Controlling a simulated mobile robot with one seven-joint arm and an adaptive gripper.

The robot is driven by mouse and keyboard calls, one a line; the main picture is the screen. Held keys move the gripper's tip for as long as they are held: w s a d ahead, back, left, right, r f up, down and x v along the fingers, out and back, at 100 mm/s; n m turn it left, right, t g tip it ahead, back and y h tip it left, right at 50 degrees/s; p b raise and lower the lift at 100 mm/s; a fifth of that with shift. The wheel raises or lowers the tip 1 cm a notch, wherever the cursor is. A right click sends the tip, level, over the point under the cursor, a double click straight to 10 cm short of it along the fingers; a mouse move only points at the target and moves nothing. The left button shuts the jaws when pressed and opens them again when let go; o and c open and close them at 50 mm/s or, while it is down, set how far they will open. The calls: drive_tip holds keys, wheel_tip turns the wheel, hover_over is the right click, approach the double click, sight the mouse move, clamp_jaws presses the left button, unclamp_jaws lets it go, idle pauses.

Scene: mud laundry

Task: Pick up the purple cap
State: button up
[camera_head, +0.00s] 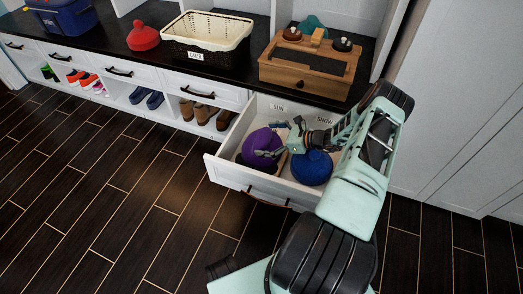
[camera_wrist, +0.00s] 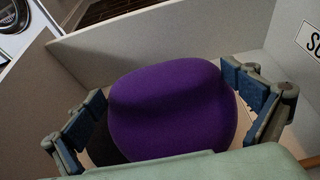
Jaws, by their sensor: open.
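The purple cap (camera_head: 261,144) lies in the left part of the open drawer (camera_head: 222,174), beside a blue cap (camera_head: 312,169). In the wrist view the purple cap (camera_wrist: 172,108) fills the middle, rounded and smooth. My gripper (camera_head: 272,152) reaches into the drawer at the purple cap. In the wrist view my gripper (camera_wrist: 168,105) is open, with one finger on each side of the cap. The fingers look close to its sides; I cannot tell if they touch. The cap's near lower edge is hidden behind my gripper's body.
The drawer walls stand close around my gripper. Above are a wooden box (camera_head: 305,78), a cream basket (camera_head: 208,29) and a red hat-like object (camera_head: 143,38) on the dark counter. Shoes (camera_head: 198,110) sit in cubbies at left. The floor at left is clear.

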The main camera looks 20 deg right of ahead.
sight(251, 140)
drive_tip(key=b+x, duration=0.1)
drive_tip(key=x, duration=0.5)
drive_tip(key=shift+w+a+f+b, duration=0.1)
drive_tip(key=shift+w+a+b, duration=0.1)
drive_tip(key=shift+b, duration=0.1)
drive_tip(key=c, duration=0.9)
drive_tip(key=shift+c, duration=0.5)
